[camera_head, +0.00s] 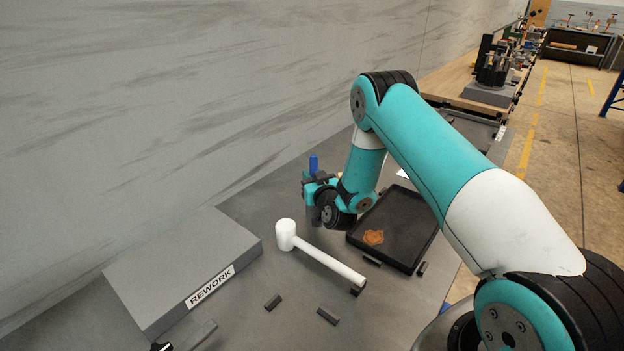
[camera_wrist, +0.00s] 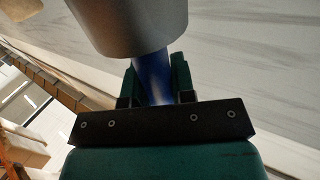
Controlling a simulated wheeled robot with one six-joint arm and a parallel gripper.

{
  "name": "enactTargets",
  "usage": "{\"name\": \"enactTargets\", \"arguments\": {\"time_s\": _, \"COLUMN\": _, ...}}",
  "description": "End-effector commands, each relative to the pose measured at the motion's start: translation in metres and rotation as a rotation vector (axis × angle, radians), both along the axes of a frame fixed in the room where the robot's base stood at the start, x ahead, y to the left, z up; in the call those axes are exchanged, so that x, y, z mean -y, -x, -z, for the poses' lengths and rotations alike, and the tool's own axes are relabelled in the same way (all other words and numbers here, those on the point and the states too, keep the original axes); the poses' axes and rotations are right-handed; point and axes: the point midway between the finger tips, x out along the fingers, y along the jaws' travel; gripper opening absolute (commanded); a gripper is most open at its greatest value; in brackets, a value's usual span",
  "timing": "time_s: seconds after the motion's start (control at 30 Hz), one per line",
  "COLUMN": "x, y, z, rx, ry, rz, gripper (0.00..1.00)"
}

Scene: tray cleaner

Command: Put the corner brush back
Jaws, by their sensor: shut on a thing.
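My gripper (camera_head: 318,183) is at the back of the grey table, left of the black tray. It is shut on a blue-handled tool, which I take to be the corner brush (camera_head: 313,163); its blue end sticks up above the jaws. In the wrist view the blue handle (camera_wrist: 153,75) is between the two fingers of my gripper (camera_wrist: 155,92). A large grey cylinder (camera_wrist: 130,22) overlaps the handle there; I cannot tell whether it is part of the brush. No bristles can be made out. The black tray (camera_head: 414,250) lies flat with an orange-brown patch (camera_head: 373,237) on it.
A white mallet (camera_head: 320,258) lies in front of my gripper. Small dark blocks (camera_head: 273,302) lie around it on the table. A grey box marked REWORK (camera_head: 180,265) stands at the left. The wall rises behind the table. A cluttered wooden bench (camera_head: 450,82) is farther back.

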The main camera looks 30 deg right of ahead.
Motion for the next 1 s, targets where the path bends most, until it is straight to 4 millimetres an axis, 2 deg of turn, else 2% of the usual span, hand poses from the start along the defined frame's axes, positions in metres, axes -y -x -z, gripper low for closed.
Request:
{"name": "enactTargets", "arguments": {"time_s": 0.03, "x": 0.0, "y": 0.0, "z": 0.004, "rx": 0.0, "ry": 0.0, "rz": 0.0, "gripper": 0.0}}
{"name": "enactTargets", "arguments": {"time_s": 0.07, "x": 0.0, "y": 0.0, "z": 0.003, "rx": 0.0, "ry": 0.001, "rz": 0.0, "gripper": 0.26}}
{"name": "enactTargets", "arguments": {"time_s": 0.17, "x": 0.0, "y": 0.0, "z": 0.002, "rx": -0.001, "ry": 0.0, "rz": 0.0, "gripper": 0.49}}
{"name": "enactTargets", "arguments": {"time_s": 0.43, "x": 0.0, "y": 0.0, "z": 0.002, "rx": -0.001, "ry": 0.0, "rz": 0.0, "gripper": 0.49}}
{"name": "enactTargets", "arguments": {"time_s": 0.53, "x": 0.0, "y": 0.0, "z": -0.004, "rx": 0.0, "ry": 0.0, "rz": 0.0, "gripper": 0.49}}
{"name": "enactTargets", "arguments": {"time_s": 0.63, "x": -0.001, "y": 0.002, "z": 0.003, "rx": 0.0, "ry": 0.002, "rz": -0.001, "gripper": 0.49}}
{"name": "enactTargets", "arguments": {"time_s": 1.0, "x": -0.004, "y": 0.026, "z": 0.006, "rx": 0.003, "ry": 0.001, "rz": -0.003, "gripper": 0.49}}
